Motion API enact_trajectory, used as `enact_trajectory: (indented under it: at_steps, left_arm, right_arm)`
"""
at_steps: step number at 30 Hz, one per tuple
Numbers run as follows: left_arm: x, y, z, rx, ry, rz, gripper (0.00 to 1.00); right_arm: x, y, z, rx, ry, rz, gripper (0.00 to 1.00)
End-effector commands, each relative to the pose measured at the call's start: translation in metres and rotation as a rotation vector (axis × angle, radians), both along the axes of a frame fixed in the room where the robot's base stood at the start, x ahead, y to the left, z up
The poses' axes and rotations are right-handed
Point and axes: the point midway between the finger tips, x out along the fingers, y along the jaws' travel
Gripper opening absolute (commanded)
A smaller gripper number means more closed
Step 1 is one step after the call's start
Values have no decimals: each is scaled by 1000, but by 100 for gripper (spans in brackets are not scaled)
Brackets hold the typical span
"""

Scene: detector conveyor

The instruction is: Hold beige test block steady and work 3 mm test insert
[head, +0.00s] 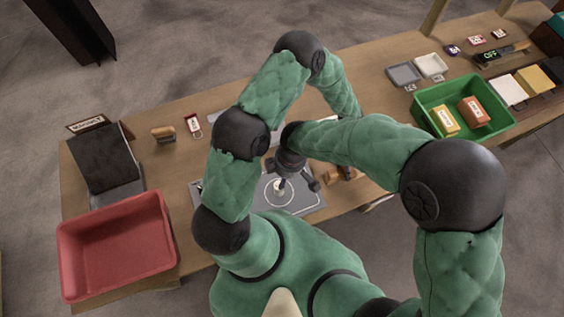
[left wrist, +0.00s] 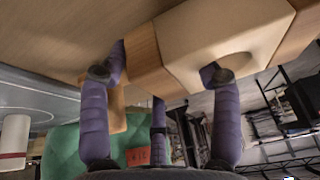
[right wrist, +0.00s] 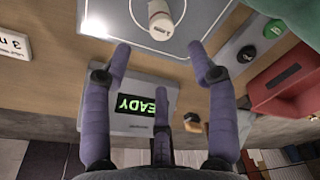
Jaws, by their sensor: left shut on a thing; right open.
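The beige block (left wrist: 215,35) sits against wooden pieces (left wrist: 148,48) at the top of the left wrist view. My left gripper (left wrist: 163,72) is shut on it; its right finger lies at a rounded hollow in the block's face. In the head view the right forearm hides much of the left hand. A white cylinder (head: 280,187) stands on a grey pad with a white ring. It also shows at the top of the right wrist view (right wrist: 162,18). My right gripper (right wrist: 160,48) is open and empty beside it. I cannot tell which object is the insert.
A red bin (head: 66,262) stands at the left, a green bin (head: 428,116) with two blocks at the right. A display reading READY (right wrist: 134,105) lies beneath my right fingers. A partly cut-off card beginning "3 m" (right wrist: 12,43) is at its left.

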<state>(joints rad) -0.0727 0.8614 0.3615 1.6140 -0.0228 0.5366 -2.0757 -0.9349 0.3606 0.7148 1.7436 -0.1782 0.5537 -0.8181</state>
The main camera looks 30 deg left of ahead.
Motion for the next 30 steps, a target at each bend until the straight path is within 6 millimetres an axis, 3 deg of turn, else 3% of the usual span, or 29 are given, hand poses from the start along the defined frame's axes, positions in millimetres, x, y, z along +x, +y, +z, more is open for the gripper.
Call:
enact_trajectory:
  at_steps: [5,11,24,30]
  left_arm:
    - [0,0,0,-1,-1,0,22]
    - [0,0,0,-1,-1,0,22]
    - [0,0,0,-1,-1,0,22]
    - [0,0,0,-1,-1,0,22]
  right_arm:
    - [0,-2,11,-1,0,1,61]
    - [-4,-5,8,-3,-12,0,61]
    - [-7,2,-50,-4,-13,-1,61]
    - [-7,4,-61,-1,-14,-2,61]
